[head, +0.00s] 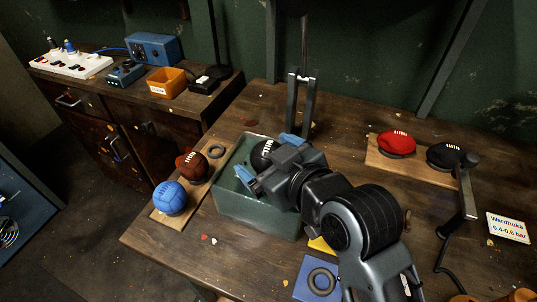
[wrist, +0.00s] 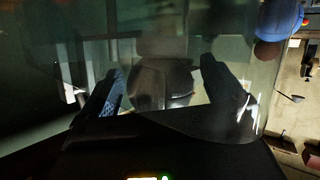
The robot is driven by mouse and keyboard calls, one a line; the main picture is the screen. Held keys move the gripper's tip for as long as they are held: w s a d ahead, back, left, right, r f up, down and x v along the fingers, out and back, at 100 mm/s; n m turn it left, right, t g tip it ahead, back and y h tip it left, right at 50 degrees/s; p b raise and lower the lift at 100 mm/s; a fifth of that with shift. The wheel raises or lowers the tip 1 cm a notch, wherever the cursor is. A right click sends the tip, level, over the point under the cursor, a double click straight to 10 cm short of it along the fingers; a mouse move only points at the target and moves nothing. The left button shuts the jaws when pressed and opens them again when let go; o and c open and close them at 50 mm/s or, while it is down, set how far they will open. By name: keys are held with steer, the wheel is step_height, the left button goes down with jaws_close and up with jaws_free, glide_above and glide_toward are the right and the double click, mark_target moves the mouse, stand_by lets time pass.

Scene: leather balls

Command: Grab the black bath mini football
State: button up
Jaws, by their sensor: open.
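A black ball with white lacing (head: 263,152) sits in the greenish tub (head: 258,218) in the middle of the table. My gripper (head: 267,160) reaches into the tub from the lower right, with its blue-tipped fingers apart on either side of the ball. In the wrist view, my gripper (wrist: 165,92) is open, and a dark rounded shape (wrist: 163,82), likely the black ball, shows between the fingers. Contact with it cannot be told. My gripper hides part of the ball and the tub's inside.
A blue ball (head: 170,198) and a brown ball (head: 192,165) stand on a board left of the tub. A red ball (head: 397,144) and another black ball (head: 444,156) lie on a board at right. A metal upright (head: 301,105) stands behind the tub.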

steer(key=shift+c, duration=0.4)
steer(key=c, duration=1)
steer(key=shift+r, duration=0.1)
steer(key=shift+c, duration=0.2)
